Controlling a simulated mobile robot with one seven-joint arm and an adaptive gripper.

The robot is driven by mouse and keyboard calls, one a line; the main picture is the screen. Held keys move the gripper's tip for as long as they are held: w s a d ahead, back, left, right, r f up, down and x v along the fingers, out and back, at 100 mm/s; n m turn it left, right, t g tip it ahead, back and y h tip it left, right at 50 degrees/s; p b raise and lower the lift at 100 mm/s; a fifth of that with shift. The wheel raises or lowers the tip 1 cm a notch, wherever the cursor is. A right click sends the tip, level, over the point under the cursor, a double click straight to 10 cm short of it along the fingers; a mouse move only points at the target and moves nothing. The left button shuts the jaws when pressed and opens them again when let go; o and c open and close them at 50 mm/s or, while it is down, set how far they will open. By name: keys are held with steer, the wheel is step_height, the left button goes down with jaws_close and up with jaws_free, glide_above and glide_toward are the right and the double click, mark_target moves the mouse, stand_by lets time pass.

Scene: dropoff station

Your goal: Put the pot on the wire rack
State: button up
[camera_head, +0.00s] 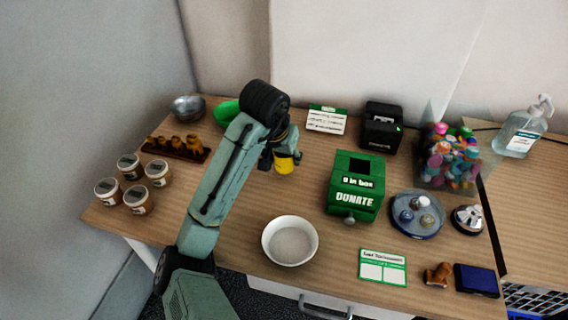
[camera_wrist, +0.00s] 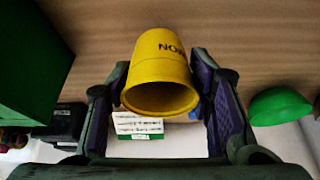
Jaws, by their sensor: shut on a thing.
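A yellow pot (camera_head: 285,167) hangs from my gripper (camera_head: 282,156) above the back middle of the wooden table. In the wrist view the yellow pot (camera_wrist: 158,60) sits between the two purple-padded fingers, its open mouth facing the camera and dark lettering on its side. My gripper is shut on it. In the head view the gripper hides the pot's upper part. A dark wire grid (camera_head: 540,299), apparently the wire rack, shows at the lower right corner, beyond the table's right part and partly cut off by the frame.
A green donation box (camera_head: 354,193) stands right of the pot, with a clear tub of colourful caps (camera_head: 447,160) beyond it. A white bowl (camera_head: 290,241) is at the front. Jars (camera_head: 137,199) and a green bowl (camera_head: 225,113) are on the left. The table between pot and white bowl is clear.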

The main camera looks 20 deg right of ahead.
mark_target(284, 165)
steer(key=shift+f, duration=1.5)
steer(key=shift+f, duration=0.1)
steer(key=shift+f, duration=0.15)
steer(key=o, duration=1)
steer(key=shift+c, duration=0.2)
steer(key=shift+s+a+r, duration=0.1)
steer(key=shift+r, duration=0.5)
steer(key=p+v, duration=0.1)
steer(key=v, duration=1)
steer(key=shift+s, duration=0.15)
steer(key=shift+r, duration=0.1)
